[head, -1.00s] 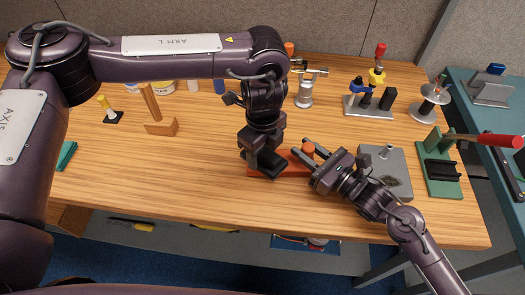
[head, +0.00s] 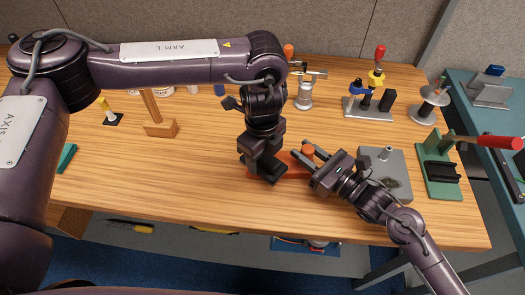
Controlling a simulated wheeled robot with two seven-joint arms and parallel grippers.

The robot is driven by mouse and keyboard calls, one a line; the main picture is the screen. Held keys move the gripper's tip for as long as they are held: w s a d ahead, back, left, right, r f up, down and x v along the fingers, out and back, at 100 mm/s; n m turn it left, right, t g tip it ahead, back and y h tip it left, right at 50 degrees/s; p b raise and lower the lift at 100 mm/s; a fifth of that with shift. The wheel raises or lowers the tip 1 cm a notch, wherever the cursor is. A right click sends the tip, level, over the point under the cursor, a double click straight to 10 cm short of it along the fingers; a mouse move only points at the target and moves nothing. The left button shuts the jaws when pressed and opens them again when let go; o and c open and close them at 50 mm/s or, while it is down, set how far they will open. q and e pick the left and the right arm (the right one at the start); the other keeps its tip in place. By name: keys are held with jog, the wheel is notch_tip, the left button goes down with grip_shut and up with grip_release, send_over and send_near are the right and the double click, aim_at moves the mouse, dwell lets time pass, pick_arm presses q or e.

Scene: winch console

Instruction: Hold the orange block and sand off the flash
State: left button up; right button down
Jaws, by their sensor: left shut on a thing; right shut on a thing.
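The orange block (head: 292,167) lies flat near the middle of the wooden table, partly hidden by both grippers. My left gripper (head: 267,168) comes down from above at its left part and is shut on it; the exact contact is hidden. My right gripper (head: 303,156) reaches in from the lower right, low over the block's right part. Its fingers are shut on a round orange-red piece (head: 308,151), which shows between the fingertips. What lies under this piece is hidden, and I cannot make out the flash.
A grey box (head: 394,165) with a short post stands just right of my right gripper. A green fixture (head: 441,185) with a red handle is further right. A clamp stand (head: 304,97) and a red-handled fixture (head: 370,108) stand behind.

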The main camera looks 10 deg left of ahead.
pick_arm(q)
jog(key=shift+w+a, duration=0.15)
jog(key=shift+w, duration=1.25)
jog(key=shift+s, duration=1.45)
jog(key=shift+w, duration=1.45)
jog(key=shift+r, duration=0.1)
jog(key=shift+r, duration=3.45)
pick_arm(e)
jog(key=c, duration=1)
grip_release()
jog(key=shift+c, duration=0.2)
